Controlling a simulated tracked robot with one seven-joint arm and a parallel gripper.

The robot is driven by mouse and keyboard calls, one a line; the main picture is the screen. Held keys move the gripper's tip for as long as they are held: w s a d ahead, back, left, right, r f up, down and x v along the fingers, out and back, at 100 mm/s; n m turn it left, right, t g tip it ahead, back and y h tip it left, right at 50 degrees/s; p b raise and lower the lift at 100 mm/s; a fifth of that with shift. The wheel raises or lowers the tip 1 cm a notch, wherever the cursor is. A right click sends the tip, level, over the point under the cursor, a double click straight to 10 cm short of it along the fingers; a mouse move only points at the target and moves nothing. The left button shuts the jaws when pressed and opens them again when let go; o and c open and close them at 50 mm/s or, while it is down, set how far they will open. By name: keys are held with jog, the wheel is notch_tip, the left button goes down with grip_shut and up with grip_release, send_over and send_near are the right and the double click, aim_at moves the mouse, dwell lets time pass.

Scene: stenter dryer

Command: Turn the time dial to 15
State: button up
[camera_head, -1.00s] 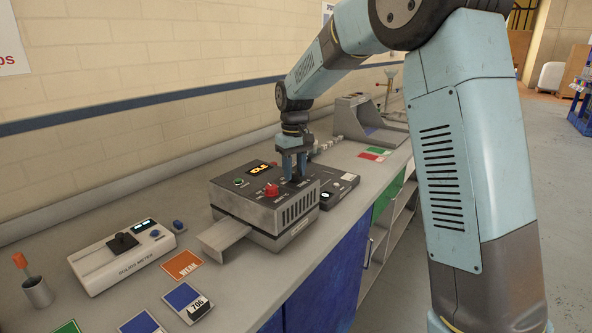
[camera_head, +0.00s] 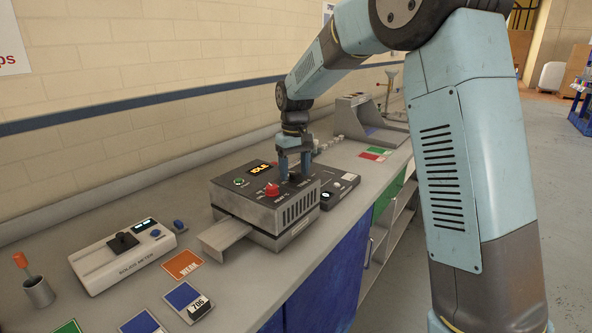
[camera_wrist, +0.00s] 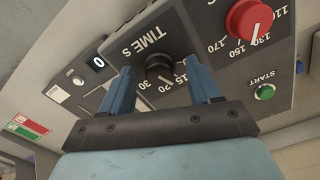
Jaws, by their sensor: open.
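The black time dial (camera_wrist: 160,68) sits under the label TIME S on the dark panel of the dryer box (camera_head: 262,232). Its white pointer mark faces the row of numbers, which appear upside down in the wrist view; the exact number it points at is hard to read. My gripper (camera_wrist: 159,66) points down over the panel, also seen in the head view (camera_head: 294,177). Its two blue fingers are open, one on each side of the dial. Whether they touch it cannot be told.
A red dial (camera_wrist: 250,20) and a green START button (camera_wrist: 264,92) are on the same panel, close to the fingers. The display (camera_head: 261,169) reads IDLE. A tray (camera_head: 228,236) sticks out in front. A white meter (camera_head: 122,256) stands at left.

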aim_at(294, 172)
notch_tip(294, 172, up, 14)
jog(key=shift+f, duration=0.15)
dwell(0.6)
jog(key=s+d+r+m+t, duration=0.1)
jog(key=s+d+r+m, duration=0.1)
jog(key=s+d, duration=0.55)
jog(key=s+d+r+m+t, duration=0.1)
jog(key=s+d+r+t, duration=0.1)
jog(key=s+d, duration=0.6)
jog(key=s+d+f+m+t, duration=0.1)
jog(key=s+d+f, duration=0.2)
jog(key=s, duration=0.6)
jog(key=s+d+f+m+t, duration=0.1)
jog(key=s+d+f+m, duration=0.1)
jog(key=s+f, duration=0.3)
jog(key=shift+s+d+t, duration=0.3)
jog(key=shift+s+d, duration=0.35)
jog(key=shift+s, duration=1.55)
